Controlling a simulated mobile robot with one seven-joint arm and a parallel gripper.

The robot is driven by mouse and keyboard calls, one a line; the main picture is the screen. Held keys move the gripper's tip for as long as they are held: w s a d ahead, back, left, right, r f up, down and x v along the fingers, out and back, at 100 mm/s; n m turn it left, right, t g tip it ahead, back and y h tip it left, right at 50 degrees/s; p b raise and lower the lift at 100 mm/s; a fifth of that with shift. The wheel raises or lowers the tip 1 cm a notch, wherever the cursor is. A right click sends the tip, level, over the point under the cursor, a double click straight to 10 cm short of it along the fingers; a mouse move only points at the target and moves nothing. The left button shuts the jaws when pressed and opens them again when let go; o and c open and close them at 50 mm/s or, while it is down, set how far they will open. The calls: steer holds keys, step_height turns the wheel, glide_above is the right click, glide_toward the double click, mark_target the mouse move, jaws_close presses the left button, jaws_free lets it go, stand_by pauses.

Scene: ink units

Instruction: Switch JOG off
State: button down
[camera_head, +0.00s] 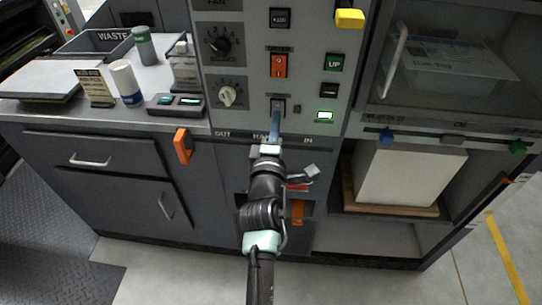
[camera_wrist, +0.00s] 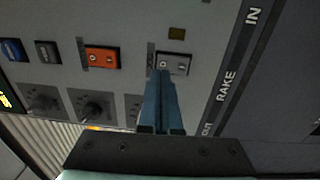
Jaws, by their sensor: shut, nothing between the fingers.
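The grey rocker switch (camera_wrist: 173,64) sits on the light grey panel in the wrist view, with a small label beside it that is hard to read but fits JOG. In the head view it is the lowest rocker (camera_head: 278,104) in its column. My gripper (camera_wrist: 163,76) is shut, its blue fingers together, with the tips at the lower edge of this rocker. I cannot tell whether they touch it. In the head view my gripper (camera_head: 275,118) reaches up from below and covers part of the rocker's surroundings. Which side of the rocker is pressed is not clear.
An orange rocker (camera_head: 279,65) and a black one (camera_head: 280,18) sit above. To the right are a green UP button (camera_head: 334,62), a black button (camera_head: 329,90) and a lit button (camera_head: 324,116). Knobs (camera_head: 227,95) lie left. The RAKE slot edge (camera_wrist: 228,85) runs close by.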

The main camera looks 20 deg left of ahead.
steer(key=r+p+v, duration=0.1)
steer(key=p+v, duration=0.3)
steer(key=v, duration=0.6)
steer(key=shift+r, duration=0.35)
steer(key=shift+s, duration=0.15)
steer(key=d+r+m+t+h+p, duration=0.1)
steer(key=d+r+m+t, duration=0.2)
steer(key=r, duration=0.7)
steer(key=d+r+m+h, duration=0.1)
steer(key=d+r+m, duration=0.25)
steer(key=r, duration=0.75)
steer(key=d+r+m+t+h+p, duration=0.1)
steer(key=d+r+m+t, duration=0.3)
steer(key=r, duration=0.6)
steer(key=s+d+r+m+t+h, duration=0.1)
steer(key=s+r+m, duration=0.4)
steer(key=r, duration=0.5)
steer(key=s+d+r+m+t+h+p, duration=0.1)
steer(key=s+d+r+m, duration=0.3)
steer(key=s+r, duration=0.3)
step_height(320, 180, up, 4)
steer(key=shift+s+d+f+m+t, duration=0.2)
steer(key=shift+d+m+t, duration=0.1)
steer(key=shift+m, duration=0.55)
